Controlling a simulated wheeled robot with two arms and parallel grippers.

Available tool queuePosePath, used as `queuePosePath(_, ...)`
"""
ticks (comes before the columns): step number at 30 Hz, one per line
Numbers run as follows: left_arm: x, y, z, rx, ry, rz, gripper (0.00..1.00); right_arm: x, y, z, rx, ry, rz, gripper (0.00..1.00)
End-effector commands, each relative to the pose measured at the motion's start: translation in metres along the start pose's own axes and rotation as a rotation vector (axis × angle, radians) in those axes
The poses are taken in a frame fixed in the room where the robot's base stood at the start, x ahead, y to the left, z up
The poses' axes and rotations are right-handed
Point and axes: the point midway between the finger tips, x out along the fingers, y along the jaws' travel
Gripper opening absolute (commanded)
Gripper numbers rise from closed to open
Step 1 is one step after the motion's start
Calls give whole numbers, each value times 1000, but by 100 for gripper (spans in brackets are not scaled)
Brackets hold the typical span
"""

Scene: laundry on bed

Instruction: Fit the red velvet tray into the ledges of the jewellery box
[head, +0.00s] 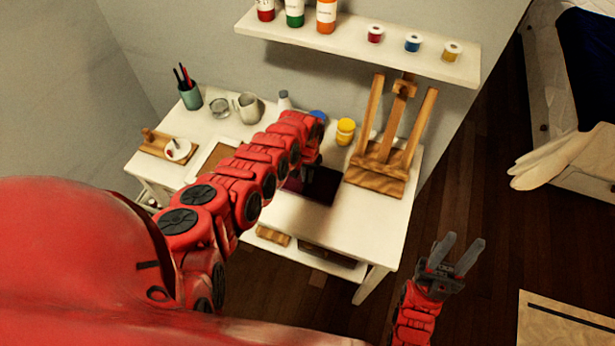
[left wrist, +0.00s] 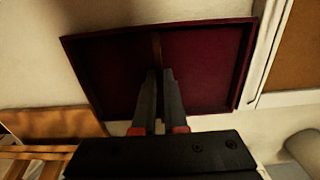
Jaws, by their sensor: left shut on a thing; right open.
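The dark red tray (head: 325,183) is above the white table, left of the easel, partly hidden by my left arm in the head view. In the left wrist view the tray (left wrist: 205,65) has a low rim and a thin brown divider across its middle. My left gripper (left wrist: 158,75) is shut on that divider; in the head view the gripper (head: 310,165) is mostly hidden. I cannot tell whether the tray touches the table. A tan, pale-edged panel (head: 215,158), left of the tray, may be the jewellery box; its ledges cannot be made out. My right gripper (head: 462,254) is open and empty, off the table's right side.
A wooden easel (head: 375,178) stands close right of the tray. Yellow pots (head: 345,131), a mug (head: 246,107) and a pen cup (head: 190,95) stand along the back. A wooden stand (head: 155,142) is at the left. A wall shelf (head: 350,48) holds paints. The front tabletop is clear.

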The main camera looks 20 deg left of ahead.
Motion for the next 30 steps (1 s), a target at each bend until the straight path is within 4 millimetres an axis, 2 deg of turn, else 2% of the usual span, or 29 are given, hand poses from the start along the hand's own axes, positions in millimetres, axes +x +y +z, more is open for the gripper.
queuePosePath(1,3,0,0,0,0,0,0,-3,0,0,0,0,0,40)
queuePosePath(2,2,0,0,0,0,0,13,-2,0,0,0,0,0,40)
queuePosePath(6,2,0,0,0,0,0,38,-1,0,0,0,0,0,40)
queuePosePath(14,2,0,0,0,0,0,39,-1,0,0,0,0,0,40)
queuePosePath(18,-6,0,0,-1,0,1,39,4,0,-1,0,0,0,40)
queuePosePath(20,-14,-1,0,-3,0,1,39,9,0,-2,0,0,0,40)
queuePosePath(24,-41,-2,0,-3,2,0,39,24,1,-4,0,0,0,40)
queuePosePath(30,-74,-2,-2,-2,5,2,39,26,1,-4,0,0,0,40)
